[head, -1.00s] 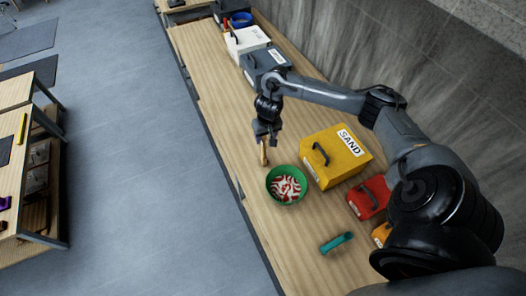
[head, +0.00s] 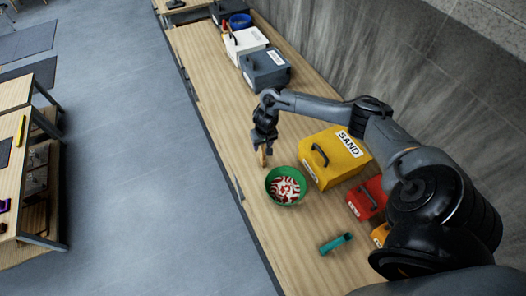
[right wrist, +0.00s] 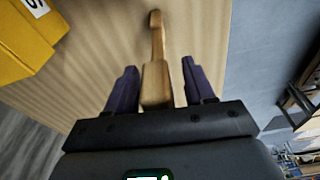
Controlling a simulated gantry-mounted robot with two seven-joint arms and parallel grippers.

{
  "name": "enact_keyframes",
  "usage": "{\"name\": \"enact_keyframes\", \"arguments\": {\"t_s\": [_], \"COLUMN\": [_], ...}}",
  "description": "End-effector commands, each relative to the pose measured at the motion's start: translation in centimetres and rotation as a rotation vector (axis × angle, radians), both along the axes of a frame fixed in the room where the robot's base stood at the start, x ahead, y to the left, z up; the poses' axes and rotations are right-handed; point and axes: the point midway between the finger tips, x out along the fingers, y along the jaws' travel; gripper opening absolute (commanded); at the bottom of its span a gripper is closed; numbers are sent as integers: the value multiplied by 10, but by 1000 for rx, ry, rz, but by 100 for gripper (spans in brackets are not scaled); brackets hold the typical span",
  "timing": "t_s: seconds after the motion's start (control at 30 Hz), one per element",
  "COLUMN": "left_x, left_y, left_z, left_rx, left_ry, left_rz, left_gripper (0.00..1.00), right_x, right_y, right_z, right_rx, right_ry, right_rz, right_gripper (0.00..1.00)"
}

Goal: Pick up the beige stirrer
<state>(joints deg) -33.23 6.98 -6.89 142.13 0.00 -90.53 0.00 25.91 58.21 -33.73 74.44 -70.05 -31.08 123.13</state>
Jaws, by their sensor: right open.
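The beige stirrer (head: 262,157) is at the bench, just left of the green bowl in the head view. In the right wrist view the stirrer (right wrist: 157,60) shows as a light wooden piece with a narrow shaft and a wider near end. My right gripper (head: 262,145) is over it. In the right wrist view the gripper's two purple fingers (right wrist: 158,80) stand apart, one on each side of the stirrer's wide end, with gaps visible. Whether the stirrer touches the bench is hard to tell. My left gripper is not in view.
The green bowl (head: 273,197) with red and white contents stands close by. A yellow SAND box (head: 340,165), a red box (head: 366,197) and a teal tool (head: 336,243) are on the bench (head: 285,255). A grey box (head: 266,68) stands farther back.

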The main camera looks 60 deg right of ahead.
Motion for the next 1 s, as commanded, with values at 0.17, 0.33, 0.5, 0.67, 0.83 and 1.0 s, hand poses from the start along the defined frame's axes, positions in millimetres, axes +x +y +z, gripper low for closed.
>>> {"name": "enact_keyframes", "arguments": {"t_s": [0.17,0.33,0.5,0.67,0.83,1.0], "left_x": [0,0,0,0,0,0], "left_y": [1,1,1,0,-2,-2], "left_z": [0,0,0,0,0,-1], "left_rx": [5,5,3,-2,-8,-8], "left_ry": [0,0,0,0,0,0], "left_rz": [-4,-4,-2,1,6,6], "left_gripper": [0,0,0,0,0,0], "right_x": [0,0,0,0,1,1], "right_y": [0,0,0,0,0,-1], "right_z": [0,1,1,1,7,22], "right_rx": [0,0,-1,0,0,-1], "right_ry": [0,0,-1,-1,-3,-3], "right_rz": [0,0,0,0,0,1], "right_gripper": [33,7,0,0,0,0]}}
